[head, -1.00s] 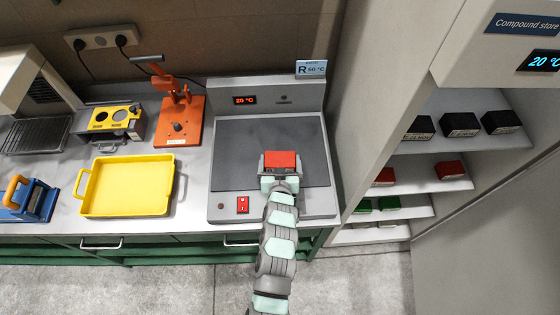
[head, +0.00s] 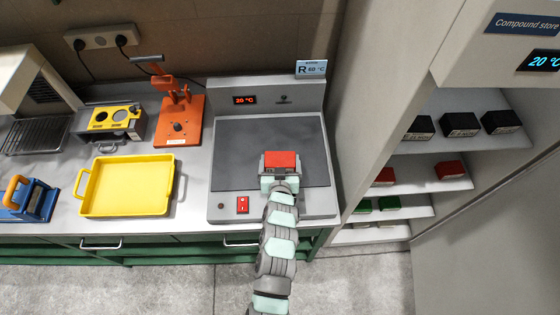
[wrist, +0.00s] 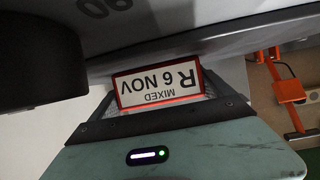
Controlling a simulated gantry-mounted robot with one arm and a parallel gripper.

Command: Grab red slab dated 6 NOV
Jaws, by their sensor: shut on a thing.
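The red slab (head: 280,160) is held in my gripper (head: 280,170), over the front middle of the grey hot plate. In the wrist view the slab (wrist: 160,103) shows a white label, upside down, reading "MIXED R 6 NOV". The gripper's fingers (wrist: 160,110) are shut on it, one on each side. In the head view I cannot tell whether the slab touches the plate (head: 235,145). The plate's display reads 20 °C and a sign on it reads "R 60 °C".
A yellow tray (head: 125,208) and an orange press (head: 180,125) stand left of the plate. The compound store at right holds black slabs (head: 460,124), red slabs (head: 450,169) and green slabs (head: 388,203) on its shelves. The store's side wall (head: 385,100) rises beside the plate.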

